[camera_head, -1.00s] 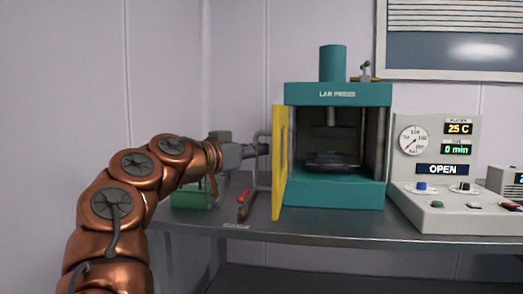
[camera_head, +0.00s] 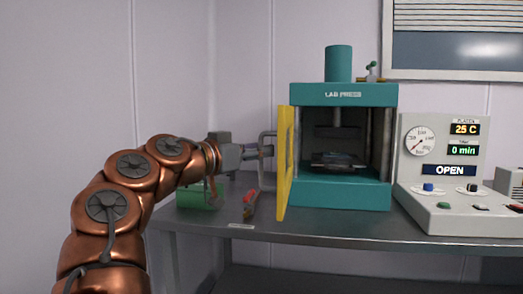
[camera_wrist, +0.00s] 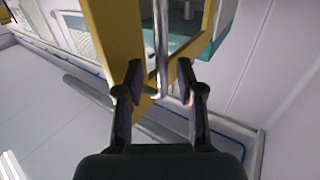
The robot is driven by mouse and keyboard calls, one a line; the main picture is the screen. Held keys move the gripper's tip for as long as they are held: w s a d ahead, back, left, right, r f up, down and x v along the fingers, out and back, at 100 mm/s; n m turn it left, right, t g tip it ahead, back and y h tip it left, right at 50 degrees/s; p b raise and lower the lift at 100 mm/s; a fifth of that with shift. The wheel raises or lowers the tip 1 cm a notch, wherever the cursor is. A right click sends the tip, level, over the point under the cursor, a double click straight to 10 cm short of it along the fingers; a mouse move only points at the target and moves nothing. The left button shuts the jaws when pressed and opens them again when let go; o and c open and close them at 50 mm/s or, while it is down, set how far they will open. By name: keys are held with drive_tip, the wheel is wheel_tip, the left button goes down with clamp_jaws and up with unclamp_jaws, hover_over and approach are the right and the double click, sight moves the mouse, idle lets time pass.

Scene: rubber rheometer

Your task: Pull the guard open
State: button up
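The yellow guard (camera_head: 284,165) stands swung out at the left front edge of the teal lab press (camera_head: 341,188), seen nearly edge-on. The press chamber is exposed. The guard's grey bar handle (camera_head: 263,170) sticks out to the left; it also shows in the wrist view (camera_wrist: 161,45). My gripper (camera_head: 265,151) is at the handle's height. In the wrist view my gripper (camera_wrist: 160,76) has its two dark fingers apart, one on each side of the bar, with gaps visible. Contact with the bar cannot be made out.
A control panel (camera_head: 443,200) reading OPEN stands right of the press. A green box (camera_head: 199,197) and a red-handled tool (camera_head: 250,204) lie on the grey table (camera_head: 330,226) beneath my gripper. The wall is close behind.

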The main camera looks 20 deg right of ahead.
drive_tip(key=v, duration=1)
drive_tip(key=shift+a, duration=0.3)
drive_tip(key=shift+s+r, duration=0.1)
drive_tip(key=shift+r, duration=0.05)
